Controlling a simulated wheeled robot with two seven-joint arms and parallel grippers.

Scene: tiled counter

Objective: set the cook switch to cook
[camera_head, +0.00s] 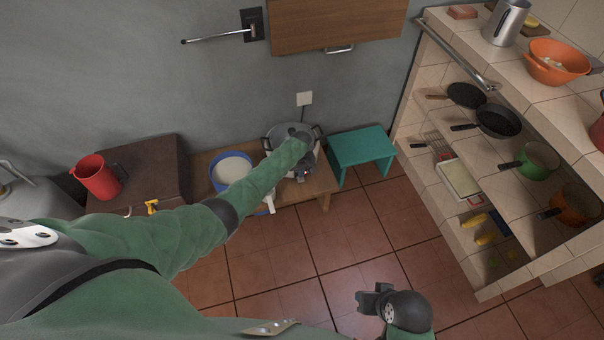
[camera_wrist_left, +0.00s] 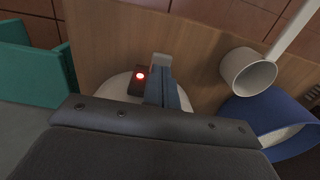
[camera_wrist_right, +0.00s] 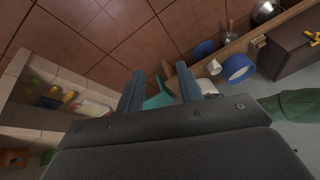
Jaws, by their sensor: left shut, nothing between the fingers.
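The cooker (camera_head: 280,131) stands on a low wooden table against the wall, below a wall outlet. My left arm reaches over it and hides part of it. In the left wrist view, the cooker's pale body (camera_wrist_left: 108,111) shows below a dark switch panel with a lit red light (camera_wrist_left: 140,76). My left gripper (camera_wrist_left: 162,75) is shut and empty, its fingertips right beside the light, over the panel. Whether they touch the switch cannot be told; the fingers hide it. My right gripper (camera_wrist_right: 160,85) is open and empty, over the floor, away from the cooker.
A blue pot with white contents (camera_head: 232,168) and a white cup (camera_wrist_left: 248,72) stand beside the cooker. A teal stool (camera_head: 361,148) is to its right. A dark cabinet with a red pitcher (camera_head: 97,176) is left. Tiled shelves (camera_head: 440,185) with pans are right.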

